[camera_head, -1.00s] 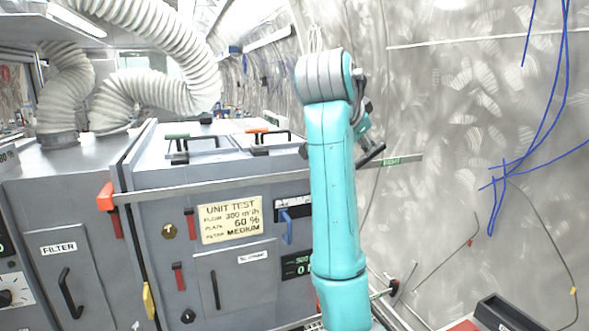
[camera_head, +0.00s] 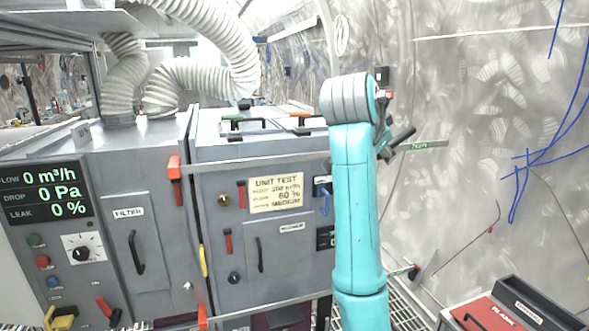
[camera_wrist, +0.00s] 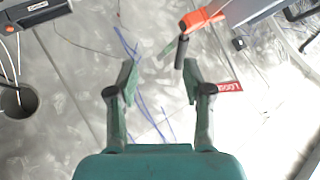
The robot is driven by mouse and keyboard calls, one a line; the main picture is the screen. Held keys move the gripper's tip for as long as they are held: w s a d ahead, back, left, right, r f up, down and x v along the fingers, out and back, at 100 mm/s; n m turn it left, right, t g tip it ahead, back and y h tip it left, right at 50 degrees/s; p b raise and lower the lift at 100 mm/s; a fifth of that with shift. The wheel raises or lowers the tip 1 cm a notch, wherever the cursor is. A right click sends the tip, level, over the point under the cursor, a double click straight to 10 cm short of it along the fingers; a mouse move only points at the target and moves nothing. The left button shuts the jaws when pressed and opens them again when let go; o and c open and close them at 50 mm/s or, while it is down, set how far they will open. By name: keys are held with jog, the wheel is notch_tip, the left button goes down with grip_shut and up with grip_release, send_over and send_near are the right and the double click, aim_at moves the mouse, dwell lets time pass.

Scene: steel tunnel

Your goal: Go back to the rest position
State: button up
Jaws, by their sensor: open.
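My gripper (camera_wrist: 159,85) is open in the wrist view, its two green-grey fingers apart with nothing between them. Behind the fingers are a patterned grey surface and blue lines. In the head view my teal arm stands raised in front of the right part of the grey test unit (camera_head: 266,228), and the gripper is mostly hidden behind it. A horizontal bar (camera_head: 255,162) with an orange-red end runs across the unit's front and passes behind my arm. In the wrist view an orange-red piece with a dark handle (camera_wrist: 181,58) shows just beyond the right finger.
A panel with readouts (camera_head: 45,192) and knobs stands at the left. White ribbed hoses (camera_head: 190,85) rise above the filter cabinet (camera_head: 125,212). A red box (camera_head: 495,315) and a dark open tray (camera_head: 535,300) lie at the lower right. The wall (camera_head: 480,110) at right has blue lines.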

notch_tip(320, 180, down, 26)
jog(key=n+t+y, duration=0.1)
jog(key=n+t, duration=0.1)
jog(key=n, duration=0.3)
jog(key=s+f+n+t+y, duration=0.1)
jog(key=s+f+n, duration=0.1)
jog(key=s+f, duration=0.7)
jog(key=s+f+n+y, duration=0.15)
jog(key=s+f, duration=0.45)
jog(key=f, duration=0.6)
jog(key=s+f+n+t+y, duration=0.15)
jog(key=s+f, duration=0.25)
jog(key=s, duration=0.9)
jog(key=s+f+n+g+y, duration=0.15)
jog(key=s+f, duration=0.25)
jog(key=s, duration=0.8)
jog(key=s+r+t, duration=0.1)
jog(key=s+r, duration=0.3)
jog(key=s, duration=0.6)
jog(key=s+r+n+t, duration=0.1)
jog(key=s+r, duration=0.4)
jog(key=s, duration=0.6)
jog(key=shift+s+d+r, duration=0.15)
jog(key=shift+d+r, duration=0.05)
jog(key=shift+r, duration=0.1)
